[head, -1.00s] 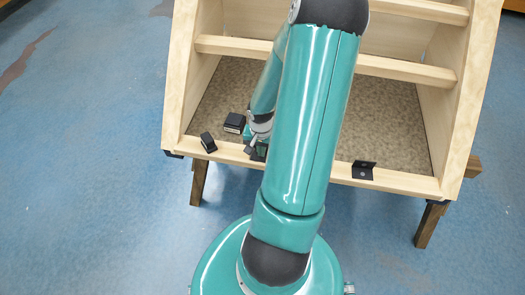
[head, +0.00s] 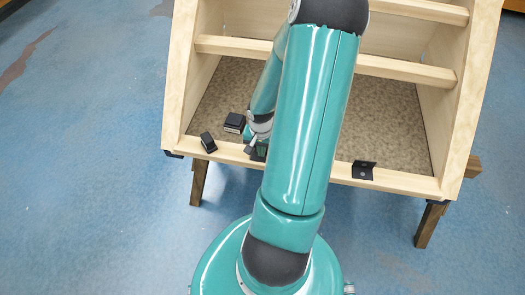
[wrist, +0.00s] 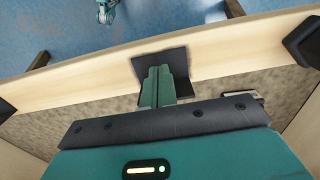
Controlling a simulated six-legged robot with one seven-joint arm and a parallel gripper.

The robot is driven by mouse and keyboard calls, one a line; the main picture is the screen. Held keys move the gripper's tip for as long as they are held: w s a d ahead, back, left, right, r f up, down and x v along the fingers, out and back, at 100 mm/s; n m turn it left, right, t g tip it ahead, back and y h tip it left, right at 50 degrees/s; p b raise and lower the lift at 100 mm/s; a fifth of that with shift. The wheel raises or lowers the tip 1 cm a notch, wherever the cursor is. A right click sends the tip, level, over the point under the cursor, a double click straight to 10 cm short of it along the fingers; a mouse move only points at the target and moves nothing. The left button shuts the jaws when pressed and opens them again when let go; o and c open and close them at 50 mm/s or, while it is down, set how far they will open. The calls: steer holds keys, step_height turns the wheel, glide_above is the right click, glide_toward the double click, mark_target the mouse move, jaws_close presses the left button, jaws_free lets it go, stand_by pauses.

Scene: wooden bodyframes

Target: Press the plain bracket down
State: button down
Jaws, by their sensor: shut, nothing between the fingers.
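A plain dark bracket (wrist: 176,58) lies across the front wooden rail (wrist: 95,80) in the wrist view, with no marking showing on it. My gripper (wrist: 160,72) is shut and empty, its green fingertips over the middle of the bracket. The fingers hide part of the bracket, and I cannot tell whether they touch it. In the head view, the bracket (head: 259,155) is a small dark patch on the front rail, mostly hidden by my gripper and arm.
Another black bracket with a light spot (head: 363,169) sits to the right on the rail. A black block (head: 208,142) is to the left, with a black box (head: 234,122) behind it on the speckled panel. A wooden crossbar (head: 405,70) spans the frame above.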

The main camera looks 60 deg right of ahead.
steer(key=shift+f, duration=0.85)
stand_by(0.9)
steer(key=shift+r, duration=3.55)
